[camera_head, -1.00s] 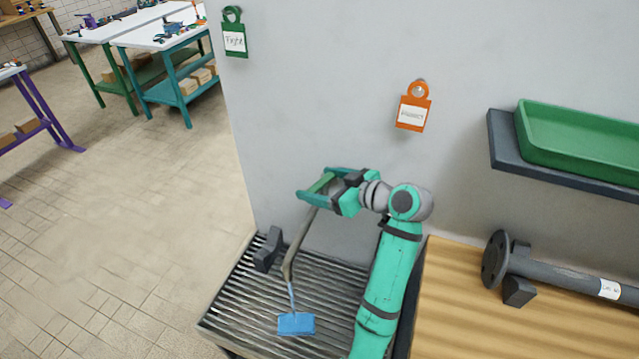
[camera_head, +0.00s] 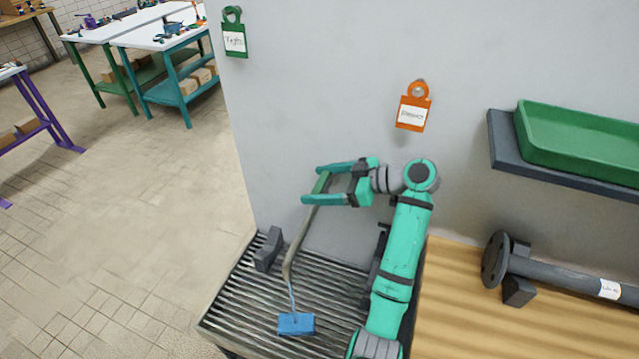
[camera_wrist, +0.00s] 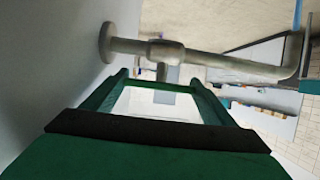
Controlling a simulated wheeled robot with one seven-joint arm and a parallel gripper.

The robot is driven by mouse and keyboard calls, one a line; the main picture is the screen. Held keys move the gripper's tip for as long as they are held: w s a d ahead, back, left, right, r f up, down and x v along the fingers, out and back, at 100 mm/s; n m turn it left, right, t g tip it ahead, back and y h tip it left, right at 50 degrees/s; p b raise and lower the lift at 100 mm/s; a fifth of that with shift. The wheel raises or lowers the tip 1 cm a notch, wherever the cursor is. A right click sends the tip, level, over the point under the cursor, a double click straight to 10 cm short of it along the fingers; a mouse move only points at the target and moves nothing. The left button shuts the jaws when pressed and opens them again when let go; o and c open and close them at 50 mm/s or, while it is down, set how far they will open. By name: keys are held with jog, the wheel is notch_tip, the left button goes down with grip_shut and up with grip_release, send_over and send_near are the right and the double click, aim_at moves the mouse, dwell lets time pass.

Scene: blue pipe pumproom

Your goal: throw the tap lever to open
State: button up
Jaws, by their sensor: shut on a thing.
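The tap is a grey bent pipe (camera_head: 303,236) in front of the wall, running down toward a slatted grate. Its green lever (camera_head: 320,183) sits at the top, between my gripper's fingers. My gripper (camera_head: 315,184) is shut on the lever, its two green fingers pointing left, one on each side. In the wrist view the grey tap pipe (camera_wrist: 222,62) leaves a round wall flange and ends in an elbow at right. My gripper's fingers (camera_wrist: 158,78) reach toward the pipe's joint there; the lever is not clear in that view.
A blue block (camera_head: 296,324) lies on the grate (camera_head: 240,305) under the pipe, with a thin blue strand above it. A dark bracket (camera_head: 268,249) stands on the grate's left. An orange tag (camera_head: 413,113) hangs above. A shelf with a green tray (camera_head: 580,140) is at right.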

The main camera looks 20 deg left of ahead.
jog(key=o, duration=1)
jog(key=shift+o, duration=0.2)
jog(key=v, duration=0.8)
jog(key=shift+w+d, duration=0.1)
jog(key=shift+w, duration=0.05)
